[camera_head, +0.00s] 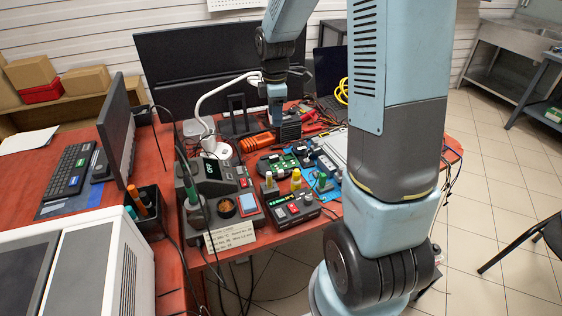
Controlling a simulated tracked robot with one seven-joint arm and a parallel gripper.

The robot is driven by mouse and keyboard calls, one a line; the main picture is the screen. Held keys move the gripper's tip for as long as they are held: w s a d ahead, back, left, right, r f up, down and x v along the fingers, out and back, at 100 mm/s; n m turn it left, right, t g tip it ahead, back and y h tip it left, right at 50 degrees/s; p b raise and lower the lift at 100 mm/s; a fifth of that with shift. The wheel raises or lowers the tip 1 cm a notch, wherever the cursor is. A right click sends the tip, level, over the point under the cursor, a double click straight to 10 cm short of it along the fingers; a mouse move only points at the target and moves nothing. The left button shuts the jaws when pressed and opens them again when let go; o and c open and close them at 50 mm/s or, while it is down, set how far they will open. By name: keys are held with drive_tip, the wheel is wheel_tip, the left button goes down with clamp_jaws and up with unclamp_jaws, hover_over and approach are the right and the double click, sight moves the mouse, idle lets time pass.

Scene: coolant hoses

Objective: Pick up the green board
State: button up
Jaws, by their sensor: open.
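The green board (274,163) lies flat on the red bench, behind the soldering station and left of a small dark box. It carries dark parts on its surface, and small items beside it hide some of its edge. My gripper (276,119) points down above the back of the bench, behind the board in the picture and apart from it. It is open; nothing shows between its fingers, which are small and dark at this distance.
A soldering station (217,180) and a small instrument (291,208) stand in front of the board. A black finned block (289,130) and an orange cylinder (255,142) are close to my gripper. Monitors (165,70) rise behind. My arm hides the bench's right part.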

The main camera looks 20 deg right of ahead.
sight(274, 156)
drive_tip(key=shift+n, duration=0.8)
drive_tip(key=f, duration=0.5)
drive_tip(key=w+f, duration=0.1)
drive_tip(key=f, duration=0.5)
drive_tip(key=w+f, duration=0.1)
drive_tip(key=f, duration=0.5)
drive_tip(key=shift+a+f, duration=0.1)
drive_tip(key=shift+f, duration=0.15)
drive_tip(key=shift+c, duration=0.2)
clamp_jaws()
